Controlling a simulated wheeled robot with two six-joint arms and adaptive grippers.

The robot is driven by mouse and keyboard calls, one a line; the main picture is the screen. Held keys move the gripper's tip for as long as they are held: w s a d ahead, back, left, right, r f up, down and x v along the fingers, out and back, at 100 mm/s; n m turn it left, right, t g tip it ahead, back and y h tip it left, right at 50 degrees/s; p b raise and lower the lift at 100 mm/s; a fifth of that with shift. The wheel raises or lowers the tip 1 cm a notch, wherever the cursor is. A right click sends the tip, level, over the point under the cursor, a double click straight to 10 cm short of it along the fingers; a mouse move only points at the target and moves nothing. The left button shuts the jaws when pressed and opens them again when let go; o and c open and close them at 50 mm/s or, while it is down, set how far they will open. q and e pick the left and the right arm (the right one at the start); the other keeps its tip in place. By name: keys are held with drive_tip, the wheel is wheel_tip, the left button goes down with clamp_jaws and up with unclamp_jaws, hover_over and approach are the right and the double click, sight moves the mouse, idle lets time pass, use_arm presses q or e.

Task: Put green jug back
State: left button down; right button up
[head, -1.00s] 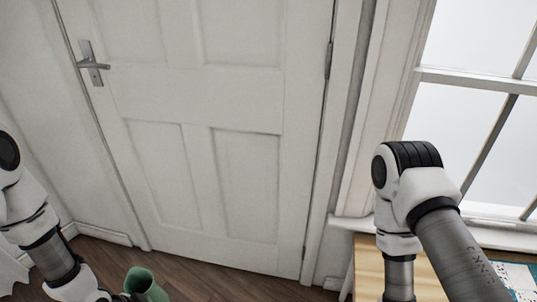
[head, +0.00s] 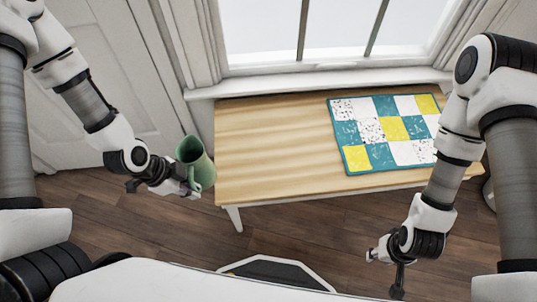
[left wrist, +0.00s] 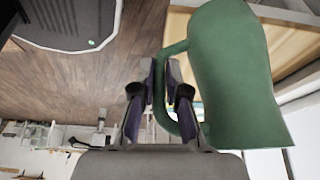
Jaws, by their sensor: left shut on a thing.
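The green jug (head: 203,170) is in the air at the left end of the wooden table in the head view, its open mouth up and slightly tilted. My left gripper (head: 191,187) is shut on the jug's handle. In the left wrist view, the handle of the jug (left wrist: 235,75) passes between the fingers of my left gripper (left wrist: 172,85), and the jug's body is to the right of them. My right gripper (head: 384,270) hangs low in front of the table. Its fingers are too small and dark to tell whether they are apart.
The wooden table (head: 265,150) stands below the window. A teal, yellow and white patchwork mat (head: 400,152) lies on its right half; its left half is bare. A dark, white-rimmed object (head: 275,272) is on the floor in front. A white door (head: 90,130) is at the left.

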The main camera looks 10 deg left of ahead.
use_arm(q)
drive_tip(key=w+d+f, duration=0.5)
drive_tip(key=w+d, duration=0.5)
drive_tip(key=w, duration=0.2)
drive_tip(key=shift+d, duration=0.3)
drive_tip(key=shift+f, duration=0.15)
drive_tip(key=c, duration=1.2)
unclamp_jaws()
